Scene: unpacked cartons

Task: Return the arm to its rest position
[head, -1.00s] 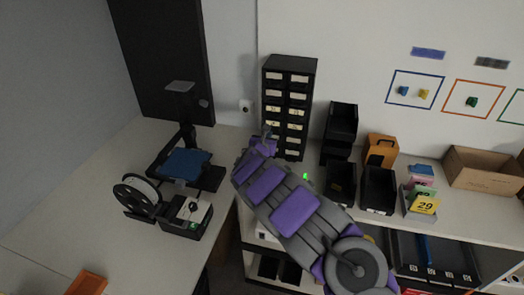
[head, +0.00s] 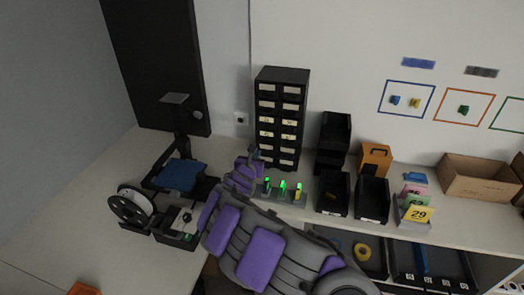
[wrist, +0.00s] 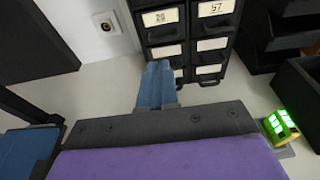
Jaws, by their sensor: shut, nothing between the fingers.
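My arm reaches up from the bottom of the head view, grey with purple pads. My gripper (head: 254,155) is at its far end, in front of the lower part of the black drawer cabinet (head: 281,115). In the wrist view my gripper (wrist: 158,66) shows as two blue fingers pressed together, with nothing between them. They point at the labelled drawers of the cabinet (wrist: 186,40). Whether they touch the cabinet cannot be told.
Small green-lit devices (head: 283,190) stand just right of my gripper. Black bins (head: 333,192) and an orange box (head: 374,160) stand further right. A 3D printer (head: 180,175) and a spool (head: 131,205) are on the left. The front left table is mostly clear.

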